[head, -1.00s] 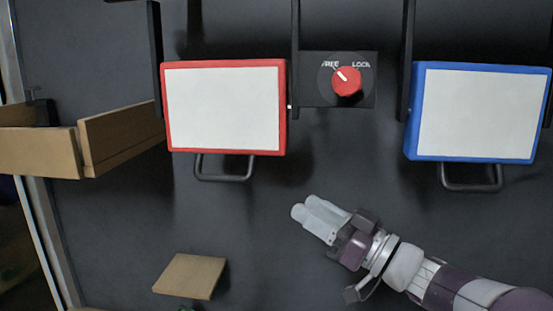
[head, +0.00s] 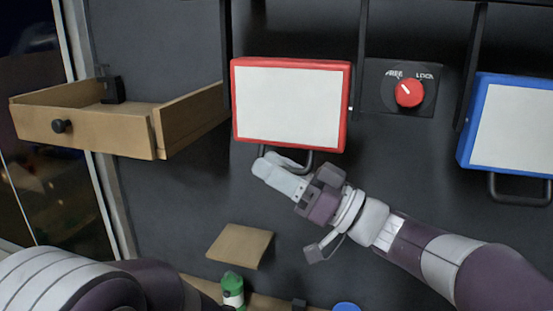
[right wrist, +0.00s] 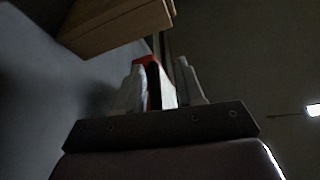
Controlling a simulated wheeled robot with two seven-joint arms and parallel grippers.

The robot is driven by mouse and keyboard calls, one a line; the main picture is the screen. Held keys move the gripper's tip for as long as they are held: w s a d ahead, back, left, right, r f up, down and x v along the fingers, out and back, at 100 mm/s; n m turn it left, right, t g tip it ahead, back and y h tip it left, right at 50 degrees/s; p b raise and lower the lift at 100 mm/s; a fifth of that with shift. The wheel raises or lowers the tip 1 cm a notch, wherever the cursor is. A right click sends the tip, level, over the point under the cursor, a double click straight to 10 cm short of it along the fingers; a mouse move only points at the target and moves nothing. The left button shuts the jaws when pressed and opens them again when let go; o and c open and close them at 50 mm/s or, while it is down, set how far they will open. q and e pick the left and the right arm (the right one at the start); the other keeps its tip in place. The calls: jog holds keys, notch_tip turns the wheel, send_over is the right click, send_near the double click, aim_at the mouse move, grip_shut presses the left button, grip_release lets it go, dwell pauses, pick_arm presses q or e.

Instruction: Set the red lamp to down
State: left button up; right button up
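The red lamp (head: 290,105) is a red-framed box with a white panel, hanging on the dark wall in the middle of the head view. A dark handle (head: 312,158) loops below it, partly hidden by my right gripper. My right gripper (head: 268,167) is at the handle's left side, just under the lamp. In the right wrist view its two fingers (right wrist: 160,90) stand apart, with the red lamp edge (right wrist: 148,60) and a dark strip showing between them. I cannot tell whether they touch the handle. My left gripper is out of view.
A knob (head: 409,93) marked FREE and LOCK has its pointer toward FREE. A blue lamp (head: 510,130) hangs at right. An open wooden drawer (head: 105,135) juts out at left. A small wooden board (head: 240,246) and a green can (head: 232,290) are below.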

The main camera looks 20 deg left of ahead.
jog(key=shift+w+d+f, duration=0.1)
jog(key=shift+w+d, duration=0.1)
jog(key=shift+w, duration=0.05)
grip_shut()
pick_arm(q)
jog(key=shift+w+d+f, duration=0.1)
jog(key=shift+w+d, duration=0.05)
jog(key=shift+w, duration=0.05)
